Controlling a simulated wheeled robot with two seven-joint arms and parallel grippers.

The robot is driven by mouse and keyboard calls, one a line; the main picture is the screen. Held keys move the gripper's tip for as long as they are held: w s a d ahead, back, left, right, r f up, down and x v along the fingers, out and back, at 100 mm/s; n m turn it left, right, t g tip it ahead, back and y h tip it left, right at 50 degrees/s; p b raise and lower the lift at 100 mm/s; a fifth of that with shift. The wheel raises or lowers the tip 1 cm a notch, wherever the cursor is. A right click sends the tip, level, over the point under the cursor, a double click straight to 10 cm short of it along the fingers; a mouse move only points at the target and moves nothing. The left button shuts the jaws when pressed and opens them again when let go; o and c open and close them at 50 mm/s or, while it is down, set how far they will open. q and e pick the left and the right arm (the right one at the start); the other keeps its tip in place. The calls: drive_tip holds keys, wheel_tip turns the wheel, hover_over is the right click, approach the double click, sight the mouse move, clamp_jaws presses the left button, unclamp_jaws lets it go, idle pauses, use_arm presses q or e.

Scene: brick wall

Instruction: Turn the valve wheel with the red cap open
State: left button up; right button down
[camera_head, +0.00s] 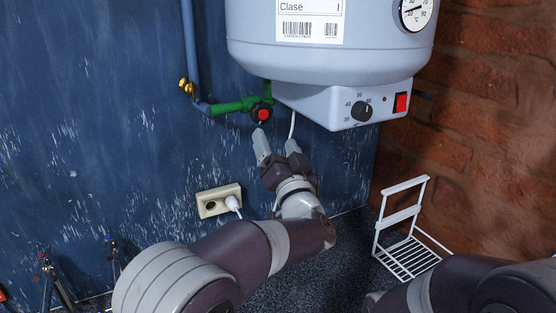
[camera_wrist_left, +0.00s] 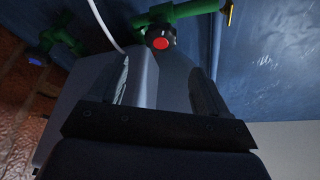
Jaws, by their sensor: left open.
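The valve wheel (camera_head: 261,113) is a small black knob with a red cap, on a green pipe fitting under the left side of the boiler. It also shows in the left wrist view (camera_wrist_left: 160,38), beyond the fingers and between their directions. My left gripper (camera_head: 275,138) is open and empty, just below the wheel, with one fingertip close under it. I cannot tell whether that fingertip touches it. The left wrist view also shows the two fingers (camera_wrist_left: 165,80) apart. My right gripper is out of view; only part of my right arm shows at the lower right.
The grey boiler (camera_head: 330,55) hangs above, with a dial and a red switch (camera_head: 401,102) underneath. A white cable (camera_head: 292,125) hangs just right of the wheel. A wall socket (camera_head: 219,200) with a plug is below left. A white wire rack (camera_head: 408,240) stands on the floor at right.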

use_arm(q)
drive_tip(key=shift+s+d+f, duration=0.1)
drive_tip(key=shift+s+f, duration=0.05)
drive_tip(key=shift+s, duration=0.3)
